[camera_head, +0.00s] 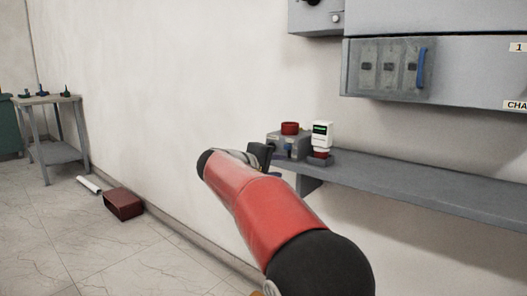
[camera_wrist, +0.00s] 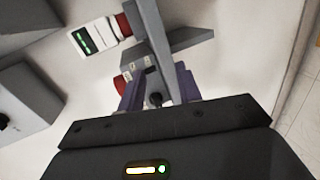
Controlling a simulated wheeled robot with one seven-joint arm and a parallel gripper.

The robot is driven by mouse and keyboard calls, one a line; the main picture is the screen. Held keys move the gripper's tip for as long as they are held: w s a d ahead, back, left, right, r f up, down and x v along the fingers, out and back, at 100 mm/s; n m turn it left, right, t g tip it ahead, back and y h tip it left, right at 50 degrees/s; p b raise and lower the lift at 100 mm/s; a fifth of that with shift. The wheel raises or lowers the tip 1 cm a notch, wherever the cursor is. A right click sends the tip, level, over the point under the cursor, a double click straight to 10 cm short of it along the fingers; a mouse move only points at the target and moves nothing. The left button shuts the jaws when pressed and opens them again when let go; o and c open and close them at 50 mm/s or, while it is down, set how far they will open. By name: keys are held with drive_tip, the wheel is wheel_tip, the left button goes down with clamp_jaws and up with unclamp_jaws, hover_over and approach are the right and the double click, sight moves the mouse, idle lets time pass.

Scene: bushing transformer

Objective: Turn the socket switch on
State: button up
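A small grey box (camera_head: 291,147) with a red round top (camera_head: 290,128) sits on the left end of the wall shelf. In the wrist view its front (camera_wrist: 138,68) shows pale labels, and a small dark knob (camera_wrist: 155,99) is seen between my fingers; I take this knob to be the switch. My gripper (camera_head: 262,157) is at the left front of the box, partly hidden by my arm. In the wrist view my gripper (camera_wrist: 158,88) has its two purplish fingers apart, one on each side of the knob. I cannot tell whether either finger touches it.
A white device with a green screen (camera_head: 322,134) stands right of the box. The grey shelf (camera_head: 430,183) runs right, below a wall cabinet with a blue handle (camera_head: 421,68). A red-brown box (camera_head: 123,204) lies on the floor near a side table (camera_head: 50,100).

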drive_tip(key=w+a+r+n+t+h, duration=0.1)
drive_tip(key=w+a+r+t, duration=0.15)
drive_tip(key=w+a, duration=0.4)
drive_tip(key=x, duration=0.2)
drive_tip(key=p+x, duration=0.1)
drive_tip(key=x, duration=0.2)
drive_tip(key=shift+d+f+p, duration=0.35)
drive_tip(key=shift+f, duration=0.05)
clamp_jaws()
